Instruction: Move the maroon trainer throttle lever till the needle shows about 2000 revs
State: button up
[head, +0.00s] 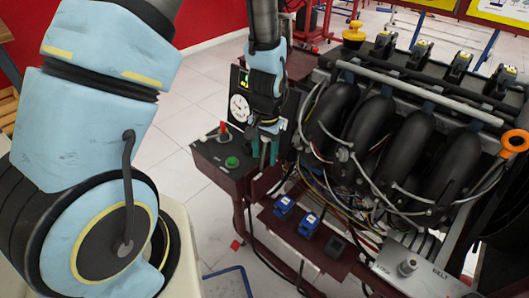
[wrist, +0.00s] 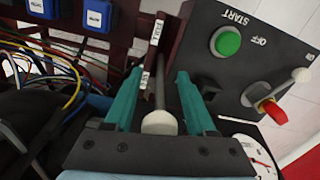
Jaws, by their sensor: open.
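The throttle lever (wrist: 159,95) is a thin grey rod with a pale round knob (wrist: 158,122), rising beside a maroon plate with small white labels (wrist: 158,29). My gripper (wrist: 160,73) is open, with one teal finger on each side of the lever; both look apart from it. In the head view my gripper (head: 268,156) is low beside the control box, and the lever is hidden there. The round white gauge (head: 239,108) stands behind the box; its needle is too small to read. In the wrist view the gauge (wrist: 258,155) is partly cut off, with a red needle.
The control box (head: 212,165) carries a green start button (wrist: 228,42) and a red-handled switch (wrist: 271,109). The engine's black intake pipes (head: 375,125) and loose wires are close right of my gripper. Blue connectors (head: 284,206) sit below.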

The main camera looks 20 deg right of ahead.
grip_shut()
dwell(0.3)
dwell(1.1)
